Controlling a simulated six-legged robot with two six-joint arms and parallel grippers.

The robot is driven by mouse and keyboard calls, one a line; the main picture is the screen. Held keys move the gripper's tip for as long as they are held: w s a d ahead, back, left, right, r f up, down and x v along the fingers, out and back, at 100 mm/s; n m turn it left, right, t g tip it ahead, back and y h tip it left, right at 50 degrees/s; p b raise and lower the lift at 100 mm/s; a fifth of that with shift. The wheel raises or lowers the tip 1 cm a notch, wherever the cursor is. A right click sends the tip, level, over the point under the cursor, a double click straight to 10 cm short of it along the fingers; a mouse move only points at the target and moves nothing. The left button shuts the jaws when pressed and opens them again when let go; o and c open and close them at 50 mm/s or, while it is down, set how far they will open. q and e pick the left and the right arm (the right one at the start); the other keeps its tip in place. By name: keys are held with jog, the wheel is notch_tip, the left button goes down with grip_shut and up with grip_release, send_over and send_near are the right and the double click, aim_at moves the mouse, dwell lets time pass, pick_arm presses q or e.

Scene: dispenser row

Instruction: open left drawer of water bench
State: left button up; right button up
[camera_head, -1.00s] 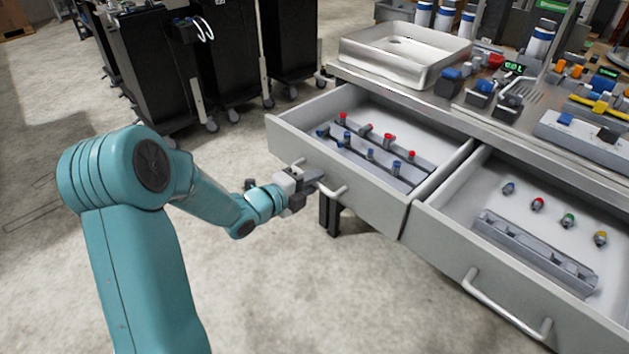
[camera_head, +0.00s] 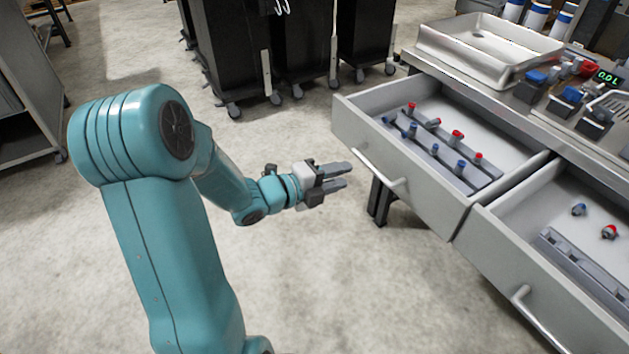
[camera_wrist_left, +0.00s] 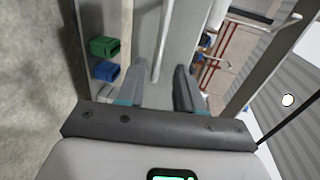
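The left drawer (camera_head: 400,185) of the water bench is pulled out, with its inside in view. Its bar handle (camera_head: 380,168) is on the front panel. My left gripper (camera_head: 346,176) is to the left of this handle, apart from it, with its two fingers spread and nothing between them. In the left wrist view the two fingers (camera_wrist_left: 168,88) are also apart, and a pale bar handle (camera_wrist_left: 163,42) lies beyond them. My right gripper is not in view.
The drawer holds racks (camera_head: 440,150) with several red- and blue-topped fittings. The right drawer (camera_head: 510,270) is also pulled out. A metal tray (camera_head: 485,50) sits on the bench top. Black wheeled cabinets (camera_head: 300,50) stand behind. The floor left of the drawers is clear.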

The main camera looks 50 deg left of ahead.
pick_arm(q)
jog(key=v, duration=0.6)
jog(key=shift+s, duration=0.3)
jog(key=shift+r, duration=0.1)
